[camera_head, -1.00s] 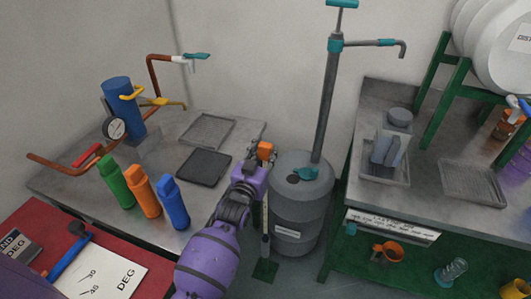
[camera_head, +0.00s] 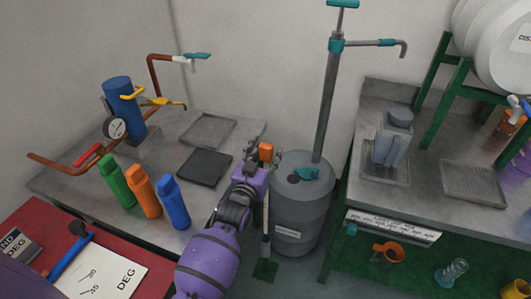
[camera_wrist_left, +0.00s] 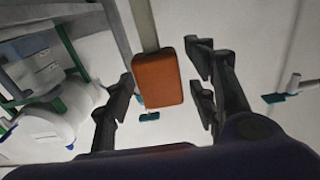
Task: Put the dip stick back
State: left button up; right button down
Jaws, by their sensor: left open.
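The dip stick has an orange block handle (camera_head: 266,149) and a thin pale stick that runs down beside the grey drum to a dark green foot on the floor. It looks about upright. My left gripper (camera_head: 264,159) is at the handle, with its fingers spread around it. In the left wrist view the handle (camera_wrist_left: 157,79) sits between my open left fingers (camera_wrist_left: 160,85), with gaps visible on both sides. The lower stick is partly hidden by my arm in the head view. My right gripper is not in view.
The grey drum (camera_head: 301,215) with a tall pump (camera_head: 328,105) stands just right of the gripper. Its top has a dark hole and a teal part. The left bench (camera_head: 230,133) holds green, orange and blue bottles. A right bench (camera_head: 425,170) holds trays.

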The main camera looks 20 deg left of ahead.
pick_arm(q)
jog(key=s, duration=1.1)
jog(key=s+f+g, duration=0.3)
jog(key=s+f, duration=0.5)
jog(key=s, duration=0.4)
jog(key=s+f+g, duration=0.3)
jog(key=s+f, duration=0.5)
jog(key=s, duration=0.4)
jog(key=s+a+f+g, duration=0.1)
jog(key=s+f+g, duration=0.3)
jog(key=s+f, duration=0.4)
jog(key=s, duration=0.4)
jog(key=shift+f+y+b, duration=0.15)
jog(key=shift+y+b, duration=0.15)
jog(key=shift+b, duration=0.05)
jog(key=shift+s, duration=0.1)
jog(key=shift+s, duration=0.15)
jog(key=shift+s+a+f, duration=0.1)
jog(key=shift+s+f, duration=0.05)
jog(key=shift+s, duration=0.2)
